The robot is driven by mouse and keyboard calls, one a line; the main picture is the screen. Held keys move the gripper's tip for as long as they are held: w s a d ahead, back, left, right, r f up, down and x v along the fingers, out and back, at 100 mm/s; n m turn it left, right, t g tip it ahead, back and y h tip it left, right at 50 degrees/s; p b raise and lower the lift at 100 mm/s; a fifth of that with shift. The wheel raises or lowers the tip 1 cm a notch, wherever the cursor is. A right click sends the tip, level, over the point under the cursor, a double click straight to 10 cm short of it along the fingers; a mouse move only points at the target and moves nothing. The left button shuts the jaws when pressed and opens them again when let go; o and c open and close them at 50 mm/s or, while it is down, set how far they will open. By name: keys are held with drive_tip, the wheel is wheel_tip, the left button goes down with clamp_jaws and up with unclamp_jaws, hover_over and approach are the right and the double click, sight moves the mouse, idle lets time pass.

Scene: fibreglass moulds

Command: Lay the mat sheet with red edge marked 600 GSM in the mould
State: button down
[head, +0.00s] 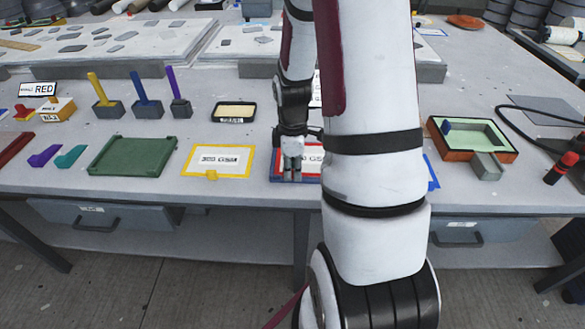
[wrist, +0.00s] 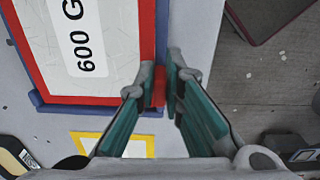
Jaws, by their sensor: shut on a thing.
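The mat sheet with red edge marked 600 GSM (wrist: 118,45) lies on a blue tray (wrist: 75,108) near the table's front edge. In the head view the sheet (head: 312,152) is partly hidden behind my arm. My gripper (head: 292,178) points down at its front edge. In the wrist view my gripper (wrist: 165,88) is shut on the small red tab at the sheet's edge. A mould with a brown-orange rim and pale green hollow (head: 487,135) stands on the table to the right. A blue block and a grey block sit at its rim.
A yellow-edged sheet (head: 216,160) and an empty green tray (head: 132,156) lie to the left. Several tools in holders (head: 148,103) and a small yellow-topped tin (head: 235,112) stand behind. A black cable (head: 520,125) curls right of the mould. Raised slabs (head: 105,42) fill the back.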

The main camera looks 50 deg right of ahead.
idle(0.7)
drive_tip(key=c, duration=1.6)
unclamp_jaws()
wheel_tip(320, 180, up, 12)
drive_tip(key=shift+a, duration=0.1)
drive_tip(key=s+a+r+m+t+p, duration=0.1)
drive_tip(key=s+a+r+m+t, duration=0.1)
drive_tip(key=s+a+r+m, duration=0.2)
drive_tip(key=s+a+r+m+t+p, duration=0.1)
drive_tip(key=s+a+r+m, duration=0.3)
drive_tip(key=s+a+r, duration=0.6)
drive_tip(key=a+r+t, duration=0.1)
drive_tip(key=a+r, duration=0.1)
drive_tip(key=a, duration=0.5)
drive_tip(key=shift+s+r+m, duration=0.15)
drive_tip(key=shift+s+m, duration=0.1)
drive_tip(key=shift+m, duration=0.05)
